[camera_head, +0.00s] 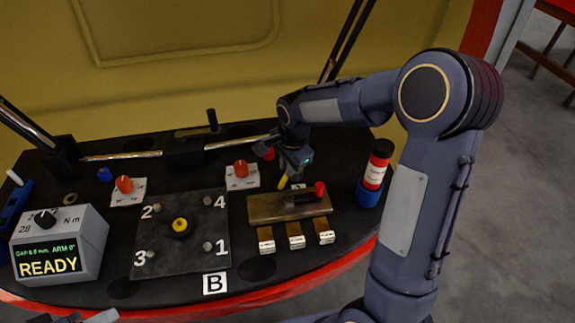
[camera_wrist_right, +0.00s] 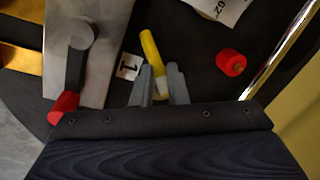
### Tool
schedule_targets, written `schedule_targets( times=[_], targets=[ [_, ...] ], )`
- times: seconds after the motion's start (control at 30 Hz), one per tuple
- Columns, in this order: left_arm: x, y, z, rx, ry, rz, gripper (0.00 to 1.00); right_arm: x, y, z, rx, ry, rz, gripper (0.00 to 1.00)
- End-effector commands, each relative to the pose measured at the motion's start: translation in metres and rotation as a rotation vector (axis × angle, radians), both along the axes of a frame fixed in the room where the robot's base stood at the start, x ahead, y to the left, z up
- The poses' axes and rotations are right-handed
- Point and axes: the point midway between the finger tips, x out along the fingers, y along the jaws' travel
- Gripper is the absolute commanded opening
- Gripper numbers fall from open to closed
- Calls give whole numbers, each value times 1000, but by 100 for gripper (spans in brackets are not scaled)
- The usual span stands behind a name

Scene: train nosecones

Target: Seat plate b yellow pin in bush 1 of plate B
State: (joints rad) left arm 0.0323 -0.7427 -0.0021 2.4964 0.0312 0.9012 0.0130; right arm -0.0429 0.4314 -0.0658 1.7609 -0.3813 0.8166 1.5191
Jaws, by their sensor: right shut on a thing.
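The yellow pin (camera_head: 283,182) is held in my right gripper (camera_head: 296,160), to the right of plate B and above the table. In the right wrist view the yellow pin (camera_wrist_right: 151,50) sticks out, slanted, from between the two fingers of the right gripper (camera_wrist_right: 161,82). Plate B (camera_head: 180,262) is a dark square plate with bushes marked 1 to 4 and a yellow-topped knob (camera_head: 180,225) at its middle. Bush 1 (camera_head: 208,247) is at its front right corner, apart from the pin. At the bottom left edge, a grey piece seems to be part of my left gripper (camera_head: 100,316); its jaws are cut off.
A brass-coloured block with a red-tipped handle (camera_head: 262,210) stands right of plate B, with tagged pieces in front. A red-labelled bottle (camera_head: 375,168) stands at the right. A READY display box (camera_head: 60,250) is at the left. Red knobs (camera_head: 124,184) stand behind the plate.

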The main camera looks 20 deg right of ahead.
Motion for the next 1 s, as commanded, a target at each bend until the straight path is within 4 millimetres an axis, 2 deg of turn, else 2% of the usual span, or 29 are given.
schedule_targets(
  times=[0.13,0.17,0.3,0.67,1.0],
  targets=[
    [0,0,-4,0,0,0,43,0,0,-5,0,0,0,0],
    [0,0,-3,0,0,0,43,0,0,-4,0,0,0,16],
    [0,0,-3,0,0,0,43,0,0,-4,0,0,0,34],
    [0,0,-3,0,0,0,43,0,-1,-4,1,1,-2,35],
    [0,0,11,0,0,0,43,-12,3,53,1,-2,0,35]
  ],
)
